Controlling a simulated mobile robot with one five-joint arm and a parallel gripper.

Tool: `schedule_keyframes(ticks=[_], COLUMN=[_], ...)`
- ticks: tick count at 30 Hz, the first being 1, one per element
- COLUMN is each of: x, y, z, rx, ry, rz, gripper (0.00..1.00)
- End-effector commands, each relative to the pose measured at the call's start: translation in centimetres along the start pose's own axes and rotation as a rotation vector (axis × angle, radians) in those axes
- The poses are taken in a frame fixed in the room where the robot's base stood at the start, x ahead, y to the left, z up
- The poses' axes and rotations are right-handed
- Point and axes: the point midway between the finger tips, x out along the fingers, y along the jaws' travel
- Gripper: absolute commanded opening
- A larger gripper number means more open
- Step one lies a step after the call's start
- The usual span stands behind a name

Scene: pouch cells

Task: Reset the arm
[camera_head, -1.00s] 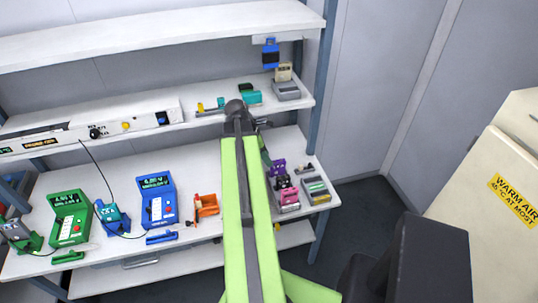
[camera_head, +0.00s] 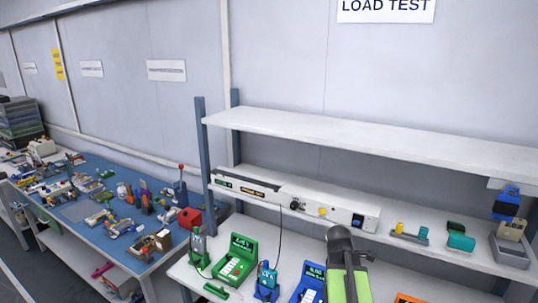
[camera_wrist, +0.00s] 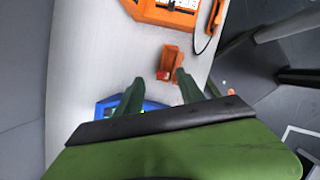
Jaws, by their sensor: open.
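My arm (camera_head: 345,270) rises from the lower edge of the head view, light green with a dark grey end, in front of the white bench. My gripper (camera_wrist: 159,77) shows in the wrist view with two dark green fingers apart and nothing between them. A small orange holder (camera_wrist: 170,62) stands on the bench just beyond the fingertips. A blue meter (camera_wrist: 103,107) is partly hidden behind the left finger and the gripper body. The fingertips are not clear in the head view.
A green meter (camera_head: 238,260) and a blue meter (camera_head: 310,284) stand on the bench. Above are a raised white shelf (camera_head: 460,150) and a lower ledge with small parts. A blue-topped table (camera_head: 75,212) crowded with parts is at left. An orange device (camera_wrist: 165,12) sits farther along the bench.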

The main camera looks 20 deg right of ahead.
Motion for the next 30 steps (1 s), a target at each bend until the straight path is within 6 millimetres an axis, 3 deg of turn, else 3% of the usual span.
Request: schedule_keyframes(ticks=[1,6,9,13,15,22,26,30], x=[-0.7,-3.8,-5.4,-7.0,-7.5,-8.0,-8.0,-8.0], y=[0.4,-0.4,-2.2,-5.3,-6.5,-7.7,-7.7,-7.6], z=[-4.7,-18.2,-24.8,-31.5,-33.1,-34.2,-34.1,-34.1], rx=[-0.029,0.015,0.106,0.326,0.488,0.987,1.118,1.137], ry=[0.021,0.112,0.173,0.251,0.281,0.307,0.297,0.295], rz=[0.024,0.066,0.060,0.008,-0.039,-0.184,-0.209,-0.212], gripper=[0.45,0.45,0.45,0.45,0.45,0.45,0.45,0.45])
